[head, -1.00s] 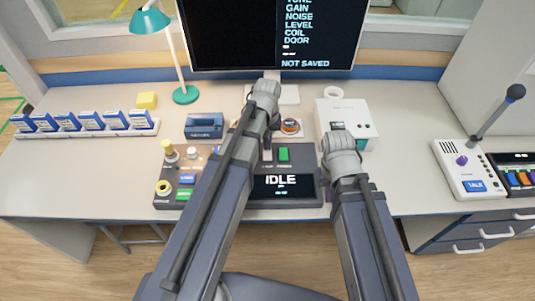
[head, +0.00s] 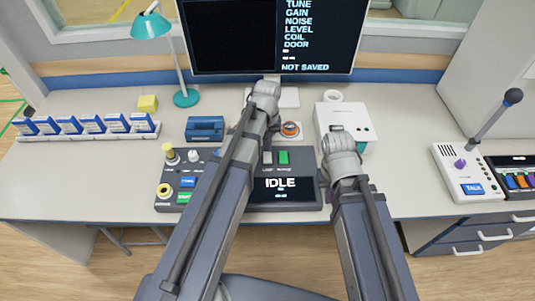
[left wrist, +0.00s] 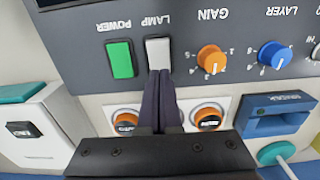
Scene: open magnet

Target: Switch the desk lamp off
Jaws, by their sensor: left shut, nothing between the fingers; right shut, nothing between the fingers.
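The desk lamp has a teal shade (head: 151,26) and a round teal base (head: 186,98) at the back left of the desk. I cannot tell whether it is lit. The pale lamp switch (left wrist: 158,53), labelled LAMP, sits beside the green power switch (left wrist: 120,58) on the dark console. It also shows in the head view (head: 267,157). My left gripper (left wrist: 160,76) is shut and empty, its fingertips at the switch's edge nearest the gripper. I cannot tell whether they touch. My right gripper's fingers are hidden behind its wrist.
The orange gain knob (left wrist: 212,58) and blue layer knob (left wrist: 273,54) are beside the lamp switch. Orange round buttons lie below the fingers. A white box (head: 345,122) stands near my right wrist. The monitor (head: 268,35) stands behind. Clear desk lies right of the box.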

